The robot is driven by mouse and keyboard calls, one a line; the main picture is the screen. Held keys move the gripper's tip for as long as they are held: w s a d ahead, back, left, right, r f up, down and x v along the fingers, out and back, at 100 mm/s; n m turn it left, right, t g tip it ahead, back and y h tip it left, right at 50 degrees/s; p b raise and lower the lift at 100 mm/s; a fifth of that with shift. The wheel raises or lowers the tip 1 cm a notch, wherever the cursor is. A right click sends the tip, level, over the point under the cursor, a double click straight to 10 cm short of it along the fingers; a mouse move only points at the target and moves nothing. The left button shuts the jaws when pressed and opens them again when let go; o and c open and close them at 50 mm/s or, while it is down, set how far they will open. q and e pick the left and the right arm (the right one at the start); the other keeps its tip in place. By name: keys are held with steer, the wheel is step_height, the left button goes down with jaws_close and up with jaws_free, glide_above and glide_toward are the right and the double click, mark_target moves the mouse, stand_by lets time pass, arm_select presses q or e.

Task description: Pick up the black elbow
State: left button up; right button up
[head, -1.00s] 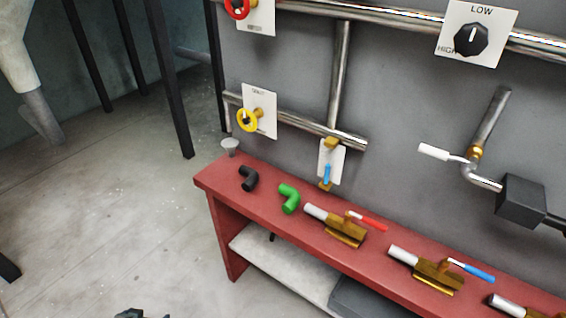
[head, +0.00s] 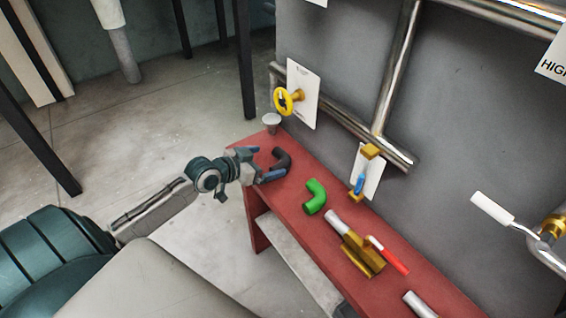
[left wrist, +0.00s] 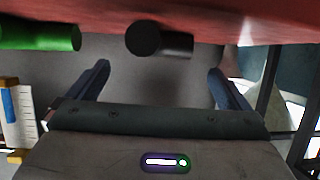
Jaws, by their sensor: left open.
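The black elbow (head: 281,159) lies on the red bench (head: 334,236) near its far left end, left of the green elbow (head: 315,197). My left gripper (head: 262,163) is open at the bench's left edge, right beside the black elbow. In the left wrist view the black elbow (left wrist: 160,42) lies ahead, between and beyond the two open fingers (left wrist: 160,85). The jaws look empty. I cannot tell if a finger touches the elbow. My right gripper does not show.
A brass valve with a red handle (head: 365,250) lies right of the green elbow. A yellow wheel (head: 284,100) and a blue-handled valve (head: 359,184) are on the wall panel behind.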

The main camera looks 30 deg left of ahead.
mark_target(280, 157)
arm_select(q)
steer(key=shift+x, duration=0.9)
steer(key=x, duration=0.4)
steer(key=shift+a, duration=0.15)
steer(key=shift+w+f+p, duration=0.2)
steer(key=shift+w+p, duration=0.1)
steer(key=shift+w, duration=0.15)
steer(key=c, duration=1.2)
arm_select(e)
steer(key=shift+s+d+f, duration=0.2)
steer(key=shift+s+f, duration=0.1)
